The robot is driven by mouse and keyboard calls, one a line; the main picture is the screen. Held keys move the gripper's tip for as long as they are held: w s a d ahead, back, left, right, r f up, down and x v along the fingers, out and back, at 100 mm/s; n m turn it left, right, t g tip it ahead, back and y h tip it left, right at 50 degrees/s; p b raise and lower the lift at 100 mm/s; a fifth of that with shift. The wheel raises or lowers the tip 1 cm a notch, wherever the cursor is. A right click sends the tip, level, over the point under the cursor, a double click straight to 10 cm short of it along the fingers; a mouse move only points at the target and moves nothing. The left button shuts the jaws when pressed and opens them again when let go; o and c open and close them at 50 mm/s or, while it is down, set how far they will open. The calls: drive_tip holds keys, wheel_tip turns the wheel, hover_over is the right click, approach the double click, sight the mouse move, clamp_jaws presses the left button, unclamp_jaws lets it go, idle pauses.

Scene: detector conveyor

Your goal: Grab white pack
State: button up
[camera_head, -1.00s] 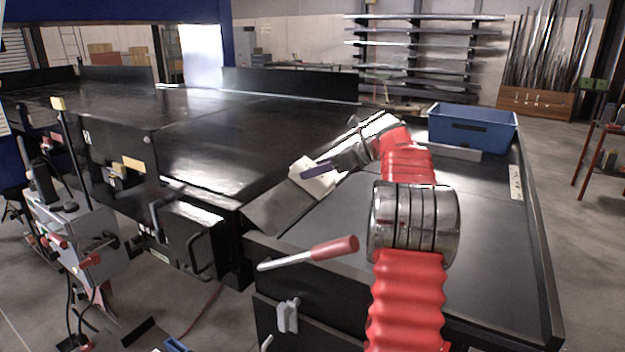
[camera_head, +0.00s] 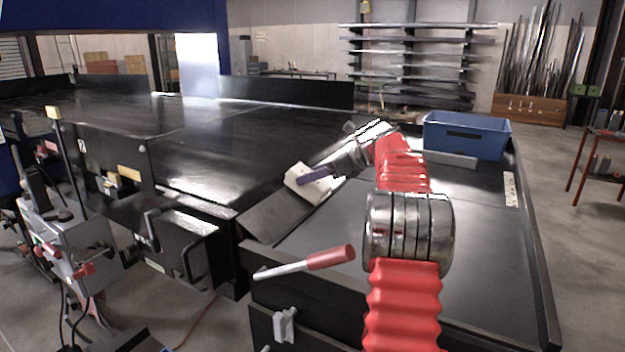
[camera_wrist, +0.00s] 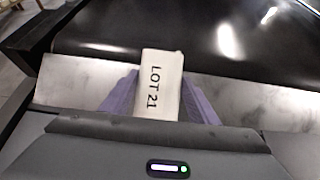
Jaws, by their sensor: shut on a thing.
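The white pack (camera_head: 297,179) is at the sloping plate between the black conveyor and the lower table. In the wrist view the white pack (camera_wrist: 161,82) shows the black print "LOT 21" and sits between the two purple fingers. My gripper also shows in the wrist view (camera_wrist: 160,100), one finger at each side of the pack. I cannot tell whether the pack still touches the plate.
The sloping metal plate (camera_head: 272,218) lies under the pack. The wide black conveyor (camera_head: 215,140) spreads behind and left. A blue bin (camera_head: 466,136) stands at the lower table's far end. A red-handled lever (camera_head: 330,257) sticks out at the near edge. The lower table (camera_head: 480,240) is mostly clear.

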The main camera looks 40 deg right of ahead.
wheel_tip(320, 180, up, 2)
drive_tip(key=shift+r, duration=0.2)
drive_tip(key=shift+s+r, duration=0.15)
drive_tip(key=shift+r, duration=0.1)
drive_tip(key=s+d, duration=0.3)
drive_tip(key=s, duration=0.5)
drive_tip(key=s+d, duration=0.3)
drive_tip(key=s, duration=0.5)
drive_tip(key=shift+s, duration=0.35)
drive_tip(key=shift+w, duration=0.15)
